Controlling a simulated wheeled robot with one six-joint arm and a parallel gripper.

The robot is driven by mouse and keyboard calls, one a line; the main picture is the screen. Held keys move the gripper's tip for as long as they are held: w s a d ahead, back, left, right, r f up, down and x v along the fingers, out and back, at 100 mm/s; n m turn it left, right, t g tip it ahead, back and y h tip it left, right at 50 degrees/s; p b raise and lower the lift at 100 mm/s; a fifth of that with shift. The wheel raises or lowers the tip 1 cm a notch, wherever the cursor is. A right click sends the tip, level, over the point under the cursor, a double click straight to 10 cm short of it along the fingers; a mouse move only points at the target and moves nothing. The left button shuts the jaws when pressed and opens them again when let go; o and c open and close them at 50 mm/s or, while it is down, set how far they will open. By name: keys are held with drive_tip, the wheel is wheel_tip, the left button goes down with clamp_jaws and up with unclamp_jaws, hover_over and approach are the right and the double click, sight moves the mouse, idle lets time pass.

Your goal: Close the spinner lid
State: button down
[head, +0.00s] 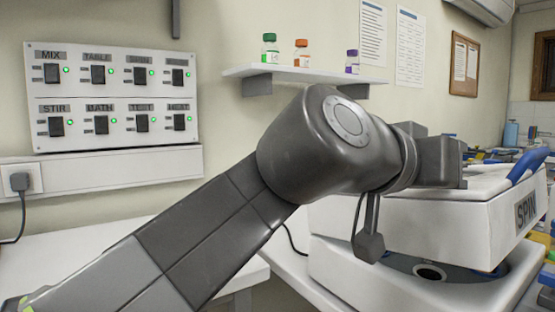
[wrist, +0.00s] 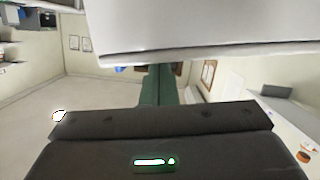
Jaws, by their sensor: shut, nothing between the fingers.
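The spinner is a white machine at the right of the head view. Its lid (head: 425,228), with a SPIN label on its end, is raised above the base (head: 350,282). A gap shows a dark round opening (head: 430,272) between lid and base. A blue handle (head: 528,165) is on the lid. My gripper (head: 445,161) is at the lid's upper back side, its fingertips hidden in the head view. In the wrist view my gripper (wrist: 160,120) is dark, shut and empty. The white lid (wrist: 200,30) fills the top there; I cannot tell whether they touch.
A switch panel (head: 110,97) is on the left wall. A shelf (head: 300,75) with small capped bottles is above my arm. White counters (head: 100,245) stand below the panel. Cluttered coloured items (head: 500,153) lie behind the spinner at right.

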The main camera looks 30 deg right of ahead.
sight(460, 193)
drive_tip(key=shift+m, duration=0.5)
drive_tip(key=f, duration=0.1)
drive_tip(key=s+f+b, duration=0.1)
drive_tip(key=f, duration=0.1)
drive_tip(key=s+f+b, duration=0.1)
drive_tip(key=shift+s+d+f, duration=0.1)
drive_tip(key=shift+s+f, duration=0.05)
drive_tip(key=shift+f, duration=0.05)
drive_tip(key=shift+s+f+b, duration=0.2)
drive_tip(key=shift+f+b, duration=0.05)
drive_tip(key=shift+f, duration=0.25)
drive_tip(key=shift+s+f+b, duration=0.15)
drive_tip(key=shift+f+b, duration=0.1)
drive_tip(key=shift+f, duration=0.2)
drive_tip(key=shift+f, duration=0.2)
drive_tip(key=shift+d, duration=0.1)
wheel_tip(460, 193, up, 5)
drive_tip(key=p, duration=0.3)
drive_tip(key=p+v, duration=0.1)
drive_tip(key=v, duration=0.9)
drive_tip(key=shift+s+p, duration=0.2)
drive_tip(key=shift+p, duration=0.15)
